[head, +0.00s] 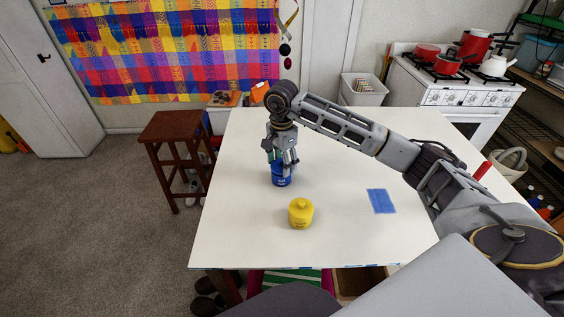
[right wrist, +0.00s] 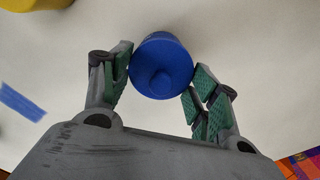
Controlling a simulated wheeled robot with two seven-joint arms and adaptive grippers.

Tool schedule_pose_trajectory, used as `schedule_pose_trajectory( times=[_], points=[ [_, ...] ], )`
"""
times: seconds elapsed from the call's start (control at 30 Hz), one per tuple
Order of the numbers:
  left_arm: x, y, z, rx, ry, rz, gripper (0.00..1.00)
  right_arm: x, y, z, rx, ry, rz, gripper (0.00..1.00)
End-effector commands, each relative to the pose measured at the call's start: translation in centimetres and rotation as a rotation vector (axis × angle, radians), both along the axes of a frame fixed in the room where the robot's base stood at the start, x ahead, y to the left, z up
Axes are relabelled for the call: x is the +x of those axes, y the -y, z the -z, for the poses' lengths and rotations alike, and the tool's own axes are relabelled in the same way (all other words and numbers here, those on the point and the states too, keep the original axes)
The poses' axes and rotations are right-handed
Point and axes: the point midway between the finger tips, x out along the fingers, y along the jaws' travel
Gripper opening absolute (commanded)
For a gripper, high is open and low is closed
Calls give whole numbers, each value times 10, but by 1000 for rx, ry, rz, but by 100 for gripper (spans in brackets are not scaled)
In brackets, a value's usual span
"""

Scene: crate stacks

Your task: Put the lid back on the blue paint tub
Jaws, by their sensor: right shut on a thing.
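The blue paint tub (head: 281,179) stands upright on the white table, with my right gripper (head: 281,164) directly over its top. In the right wrist view the round blue lid (right wrist: 176,52) with its central knob sits between the green-padded fingers of my right gripper (right wrist: 160,85). The right gripper is shut on the lid. In the head view the fingers hide the lid and the tub's rim, so I cannot tell whether the lid is seated or just above. My left gripper is not in view.
A yellow tub (head: 301,214) with a knobbed lid stands nearer the front of the white table (head: 240,225). A flat blue patch (head: 381,201) lies to its right. A wooden stool (head: 175,130) stands left of the table. The table's left part is clear.

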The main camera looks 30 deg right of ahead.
Motion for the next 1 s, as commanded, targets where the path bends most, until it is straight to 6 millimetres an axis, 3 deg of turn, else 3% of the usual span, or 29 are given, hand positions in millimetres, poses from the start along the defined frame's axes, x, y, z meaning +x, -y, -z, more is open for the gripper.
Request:
schedule_pose_trajectory(
  times=[0.93,0.97,1.0],
  points=[
    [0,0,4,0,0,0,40,0,0,0,0,0,0,50],
    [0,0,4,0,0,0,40,0,0,0,0,0,0,62],
    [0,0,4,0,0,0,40,0,0,0,0,0,0,67]
  ],
)
